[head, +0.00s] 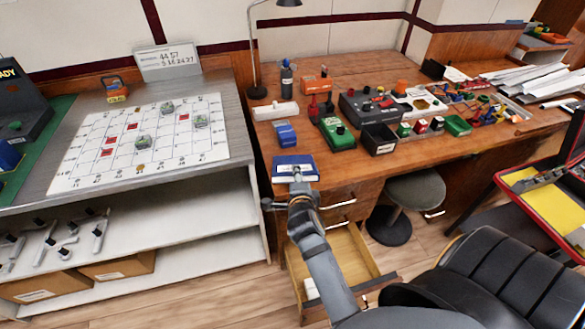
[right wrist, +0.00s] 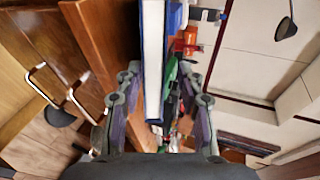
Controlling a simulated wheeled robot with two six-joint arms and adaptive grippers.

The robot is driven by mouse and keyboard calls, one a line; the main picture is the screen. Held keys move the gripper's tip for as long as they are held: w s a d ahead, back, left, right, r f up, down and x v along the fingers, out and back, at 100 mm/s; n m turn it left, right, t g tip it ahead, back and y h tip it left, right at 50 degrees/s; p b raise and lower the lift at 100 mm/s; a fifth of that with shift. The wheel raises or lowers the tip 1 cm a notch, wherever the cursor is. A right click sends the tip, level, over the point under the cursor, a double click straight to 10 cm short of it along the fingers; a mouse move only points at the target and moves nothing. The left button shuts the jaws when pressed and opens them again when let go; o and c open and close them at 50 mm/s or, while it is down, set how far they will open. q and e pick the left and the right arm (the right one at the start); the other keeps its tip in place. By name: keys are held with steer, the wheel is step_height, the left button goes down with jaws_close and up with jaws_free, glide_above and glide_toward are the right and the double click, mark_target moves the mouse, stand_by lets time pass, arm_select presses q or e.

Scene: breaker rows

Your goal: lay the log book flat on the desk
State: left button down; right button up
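The log book (head: 284,163) has a blue cover and a pale label. It lies flat at the desk's (head: 257,130) front left edge, in the head view. My right gripper (head: 298,180) is at its front edge. In the right wrist view the book (right wrist: 153,55) shows edge-on, with white pages between blue covers. The two fingers of my right gripper (right wrist: 162,85) stand apart on either side of its near end. A gap shows on the right finger's side, so the gripper looks open. The book's underside contact is hidden. My left gripper is not in view.
Behind the book are a blue device (head: 285,133), a green meter (head: 337,134) and a dark open box (head: 379,139). An open drawer (head: 340,262) sticks out below the desk. A stool (head: 415,190) and a black chair (head: 505,270) stand to the right.

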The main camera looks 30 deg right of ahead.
step_height(320, 180, up, 7)
steer(key=s+a+p, duration=0.1)
steer(key=s+p, duration=0.1)
steer(key=p, duration=0.3)
steer(key=shift+s+f, duration=0.15)
steer(key=shift+s, duration=0.2)
steer(key=shift+a, duration=0.1)
steer(key=w+d+f+b, duration=0.1)
steer(key=w+f+b, duration=0.1)
steer(key=w+f, duration=0.1)
steer(key=w+d+f+b, duration=0.1)
steer(key=w+f+b, duration=0.2)
steer(key=w+d+f+b, duration=0.2)
steer(key=w+f, duration=0.1)
steer(key=shift+f, duration=0.2)
